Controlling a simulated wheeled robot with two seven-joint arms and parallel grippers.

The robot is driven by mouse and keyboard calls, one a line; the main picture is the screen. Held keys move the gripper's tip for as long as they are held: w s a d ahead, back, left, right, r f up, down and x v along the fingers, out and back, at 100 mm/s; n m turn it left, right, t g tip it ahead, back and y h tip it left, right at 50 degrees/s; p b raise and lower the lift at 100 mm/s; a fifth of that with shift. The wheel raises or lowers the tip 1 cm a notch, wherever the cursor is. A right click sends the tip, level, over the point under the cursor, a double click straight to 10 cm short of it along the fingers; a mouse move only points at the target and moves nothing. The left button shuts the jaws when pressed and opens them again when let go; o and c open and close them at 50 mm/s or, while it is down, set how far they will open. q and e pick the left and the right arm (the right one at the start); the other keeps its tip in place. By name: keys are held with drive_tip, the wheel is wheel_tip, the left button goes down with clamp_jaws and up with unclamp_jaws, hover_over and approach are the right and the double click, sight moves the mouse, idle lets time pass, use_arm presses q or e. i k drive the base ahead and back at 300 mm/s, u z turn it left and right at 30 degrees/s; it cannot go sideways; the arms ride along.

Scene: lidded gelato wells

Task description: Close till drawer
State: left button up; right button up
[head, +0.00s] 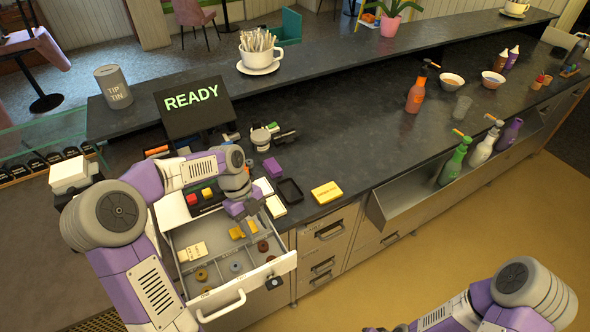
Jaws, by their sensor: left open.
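The till drawer (282,264) stands pulled out from the counter front, with its white handle (222,306) on the front panel. Its compartments hold a cream bundle (192,251), yellow pieces (237,233) and several ring-shaped coins (236,266). My left gripper (247,212) is open and points down over the back right part of the drawer. It seems to hold nothing; whether it touches anything inside cannot be told. My right arm shows at the bottom right, with its gripper outside the picture.
The READY screen (192,105) stands behind the drawer. A purple block (272,167), a black tray (290,190) and a yellow box (327,192) lie on the counter (345,140) to its right. A bottle rail (400,207) juts out further right. The floor in front is clear.

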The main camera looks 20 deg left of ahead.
sight(213, 227)
drive_tip(key=k, duration=1)
